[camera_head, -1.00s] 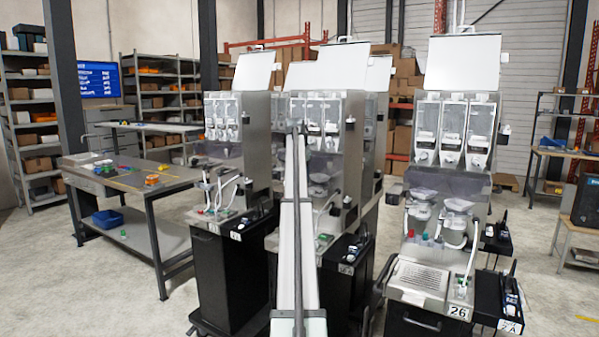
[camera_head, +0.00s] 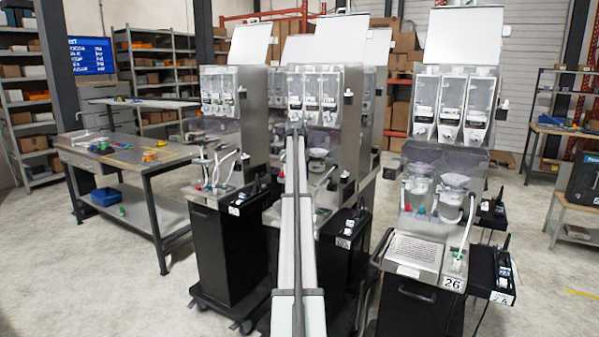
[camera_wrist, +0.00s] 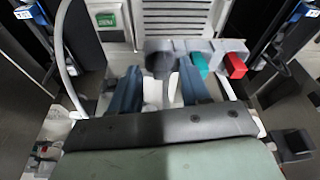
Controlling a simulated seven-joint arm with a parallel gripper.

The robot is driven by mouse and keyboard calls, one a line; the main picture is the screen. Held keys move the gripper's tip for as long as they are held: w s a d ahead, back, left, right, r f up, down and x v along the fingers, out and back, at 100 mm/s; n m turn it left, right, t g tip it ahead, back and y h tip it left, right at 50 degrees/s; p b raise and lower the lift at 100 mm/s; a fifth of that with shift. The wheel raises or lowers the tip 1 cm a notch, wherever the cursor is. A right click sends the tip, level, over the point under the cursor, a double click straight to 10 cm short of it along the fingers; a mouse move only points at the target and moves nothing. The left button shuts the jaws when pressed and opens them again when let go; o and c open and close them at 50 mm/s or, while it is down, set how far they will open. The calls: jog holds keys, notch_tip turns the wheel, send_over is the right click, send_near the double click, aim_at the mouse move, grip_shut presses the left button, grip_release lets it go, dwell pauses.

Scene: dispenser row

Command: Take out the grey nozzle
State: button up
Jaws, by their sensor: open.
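In the wrist view the grey nozzle (camera_wrist: 160,62) is a dark grey round part at the left end of a grey holder block (camera_wrist: 180,45). A teal nozzle (camera_wrist: 200,65) and a red nozzle (camera_wrist: 235,65) sit to its right in the same row. My gripper (camera_wrist: 160,88) is open, its two blue-grey fingers apart. The fingertips lie left and right of the grey nozzle in the picture; I cannot tell whether they touch it or how their depth compares. In the head view my arm hides the gripper and that nozzle.
A slotted drip tray (camera_wrist: 175,18) and a green switch (camera_wrist: 107,18) lie beyond the holder. A white hose (camera_wrist: 62,50) curves down on the left. In the head view, dispenser 26 (camera_head: 440,215) stands right and a workbench (camera_head: 125,150) left, with open floor in front.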

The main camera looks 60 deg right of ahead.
jog(key=shift+c, duration=0.5)
grip_shut()
jog(key=shift+r, duration=0.2)
jog(key=shift+r, duration=0.35)
jog(key=shift+r, duration=0.6)
